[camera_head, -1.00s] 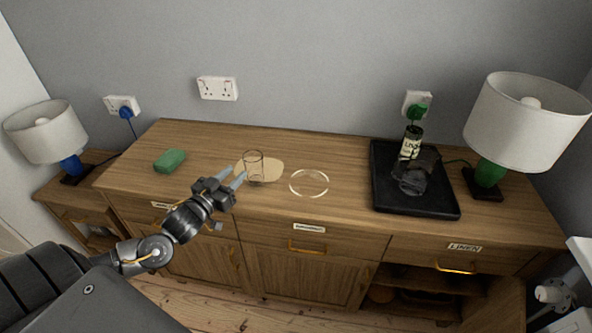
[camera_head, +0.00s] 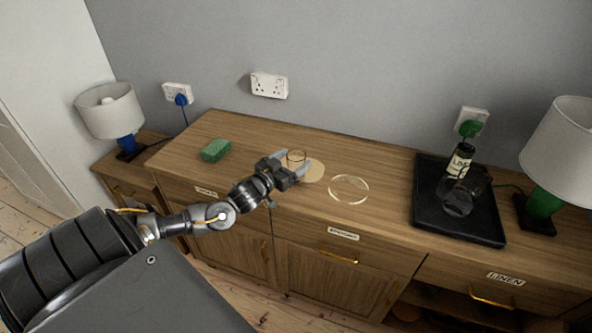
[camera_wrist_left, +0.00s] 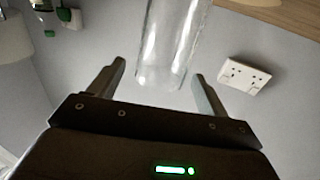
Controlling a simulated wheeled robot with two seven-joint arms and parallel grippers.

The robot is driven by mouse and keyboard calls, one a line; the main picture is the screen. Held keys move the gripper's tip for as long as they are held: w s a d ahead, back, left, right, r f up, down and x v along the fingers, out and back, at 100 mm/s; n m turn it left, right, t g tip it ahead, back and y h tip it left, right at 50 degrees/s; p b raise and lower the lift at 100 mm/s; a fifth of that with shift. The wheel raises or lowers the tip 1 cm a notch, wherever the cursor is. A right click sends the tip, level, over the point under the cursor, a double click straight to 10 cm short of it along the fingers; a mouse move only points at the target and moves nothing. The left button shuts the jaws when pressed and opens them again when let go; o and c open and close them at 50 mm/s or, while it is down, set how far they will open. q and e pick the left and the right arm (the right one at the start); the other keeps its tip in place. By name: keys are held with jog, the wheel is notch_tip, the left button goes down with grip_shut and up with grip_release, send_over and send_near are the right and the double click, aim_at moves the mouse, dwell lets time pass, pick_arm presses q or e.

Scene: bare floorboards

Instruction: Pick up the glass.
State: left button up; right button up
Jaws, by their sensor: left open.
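The clear glass (camera_head: 296,156) stands on the wooden sideboard, by a pale round patch. My left gripper (camera_head: 292,165) is open at the glass and hides its lower part in the head view. In the left wrist view, the glass (camera_wrist_left: 168,40) shows between the two spread fingers of my left gripper (camera_wrist_left: 160,74), with space visible on both sides. I cannot tell how deep it sits between them. My right gripper is not in view.
On the sideboard (camera_head: 385,165) are a green sponge-like block (camera_head: 216,150) at left, a clear ring (camera_head: 348,189) right of the glass, and a black tray (camera_head: 430,215) with a bottle (camera_head: 459,161) and a dark transparent object (camera_head: 457,198). Lamps stand at both sides (camera_head: 109,110) (camera_head: 565,150).

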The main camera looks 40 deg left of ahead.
aim_at(301, 152)
pick_arm(q)
jog(key=w, duration=0.4)
jog(key=shift+w+r+p, duration=0.1)
jog(key=shift+p, duration=0.25)
jog(key=c, duration=1.5)
jog(key=shift+a, duration=0.1)
jog(key=shift+c, duration=0.2)
jog(key=shift+r, duration=0.15)
